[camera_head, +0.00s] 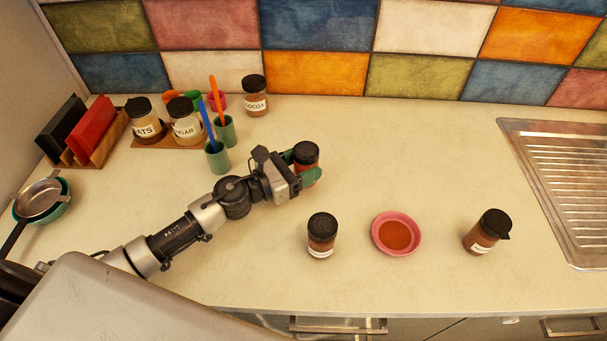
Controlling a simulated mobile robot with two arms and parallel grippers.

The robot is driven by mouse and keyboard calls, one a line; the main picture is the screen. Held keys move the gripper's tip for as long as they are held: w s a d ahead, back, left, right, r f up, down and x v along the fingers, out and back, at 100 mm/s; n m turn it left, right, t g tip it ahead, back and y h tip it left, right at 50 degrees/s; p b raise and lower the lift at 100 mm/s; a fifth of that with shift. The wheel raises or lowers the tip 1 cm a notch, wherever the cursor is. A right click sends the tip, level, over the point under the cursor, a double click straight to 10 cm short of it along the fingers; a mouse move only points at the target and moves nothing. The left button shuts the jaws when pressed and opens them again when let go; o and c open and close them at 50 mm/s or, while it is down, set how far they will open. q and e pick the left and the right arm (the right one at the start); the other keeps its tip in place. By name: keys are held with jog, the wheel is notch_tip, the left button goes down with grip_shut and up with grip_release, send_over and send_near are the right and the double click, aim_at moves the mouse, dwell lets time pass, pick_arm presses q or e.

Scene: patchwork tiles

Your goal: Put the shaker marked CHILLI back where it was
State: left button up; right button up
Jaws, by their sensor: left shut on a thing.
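My left gripper (305,177) reaches in from the left and is shut on a black-lidded shaker (306,153). The shaker has reddish contents and stands upright between the fingers. Its label is hidden, and I cannot tell whether its base touches the counter. A second black-lidded shaker (321,236) stands on the counter nearer the front. A third shaker (482,238) stands further right, beyond the bowl. Both have white labels too small to read, so I cannot tell which shaker is marked CHILLI. My right gripper is not in view.
A pink bowl (376,247) of red-brown powder sits between the two front shakers. Green cups (217,160) with utensils, labelled jars (187,127) and a COCOA jar (255,103) stand behind left. A sink drainer (565,180) is at right. The back-middle counter (400,145) is clear.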

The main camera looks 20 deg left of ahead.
pick_arm(q)
notch_tip(320, 180, down, 2)
jog(key=shift+f, duration=0.15)
jog(key=shift+f, duration=0.1)
jog(key=o, duration=0.6)
jog(key=shift+f+b, duration=0.1)
jog(key=shift+b, duration=0.2)
jog(key=o, duration=0.4)
jog(key=shift+o, duration=0.2)
